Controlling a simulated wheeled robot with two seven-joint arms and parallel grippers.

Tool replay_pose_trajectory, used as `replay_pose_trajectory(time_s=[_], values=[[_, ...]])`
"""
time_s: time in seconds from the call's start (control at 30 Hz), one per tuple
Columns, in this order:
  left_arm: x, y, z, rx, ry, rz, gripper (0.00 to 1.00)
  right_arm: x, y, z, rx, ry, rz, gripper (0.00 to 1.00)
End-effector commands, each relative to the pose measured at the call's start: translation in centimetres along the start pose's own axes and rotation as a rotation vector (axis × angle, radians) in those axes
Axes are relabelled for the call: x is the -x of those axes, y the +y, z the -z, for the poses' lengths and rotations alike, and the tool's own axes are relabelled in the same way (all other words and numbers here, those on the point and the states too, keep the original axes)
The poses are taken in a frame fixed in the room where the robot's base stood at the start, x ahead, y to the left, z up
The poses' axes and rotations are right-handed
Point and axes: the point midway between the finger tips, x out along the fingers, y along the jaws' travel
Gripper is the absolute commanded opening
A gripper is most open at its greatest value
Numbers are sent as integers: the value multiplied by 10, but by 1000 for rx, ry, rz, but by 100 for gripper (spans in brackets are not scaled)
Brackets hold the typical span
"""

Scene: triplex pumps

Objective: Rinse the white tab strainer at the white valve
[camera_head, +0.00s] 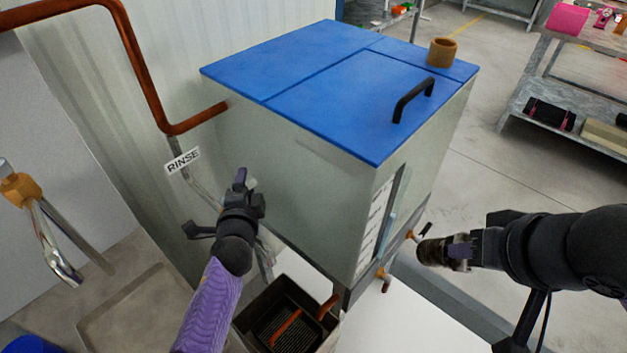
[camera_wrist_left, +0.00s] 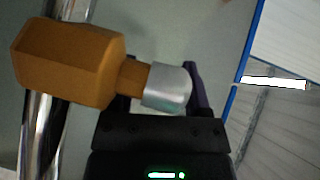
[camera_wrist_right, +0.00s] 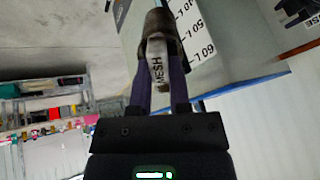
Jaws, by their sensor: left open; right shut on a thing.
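My right gripper (camera_head: 458,251) is shut on the strainer (camera_head: 432,252), a dark, brownish cylinder held in the air right of the tank. In the right wrist view, the strainer (camera_wrist_right: 158,22) has a pale tab marked MESH (camera_wrist_right: 156,65) between the fingers. My left gripper (camera_head: 240,180) is open at the tank's left side, below the RINSE sign (camera_head: 183,160). In the left wrist view, the valve's pale grey-white knob (camera_wrist_left: 167,87) lies between or just in front of the open fingers; contact is unclear. Its brass body (camera_wrist_left: 68,62) sits on a chrome pipe. My gripper hides this valve in the head view.
The tank (camera_head: 300,170) with a blue lid (camera_head: 330,80) stands between my arms. A dark basin (camera_head: 282,305) sits low at its front. Another chrome spout (camera_head: 55,245) with a brass fitting is at far left. A copper pipe (camera_head: 140,75) runs above the sign.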

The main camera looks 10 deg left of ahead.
Motion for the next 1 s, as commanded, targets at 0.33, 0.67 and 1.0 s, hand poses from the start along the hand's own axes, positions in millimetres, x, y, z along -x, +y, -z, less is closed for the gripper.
replay_pose_trajectory(time_s=[0.33,0.67,1.0], values=[[-1,0,0,1,0,0,44,0,0,0,0,0,0,0],[-1,0,0,1,0,0,0,0,0,0,0,0,0,0],[-1,0,0,1,0,-1,0,0,0,0,0,0,0,0]])
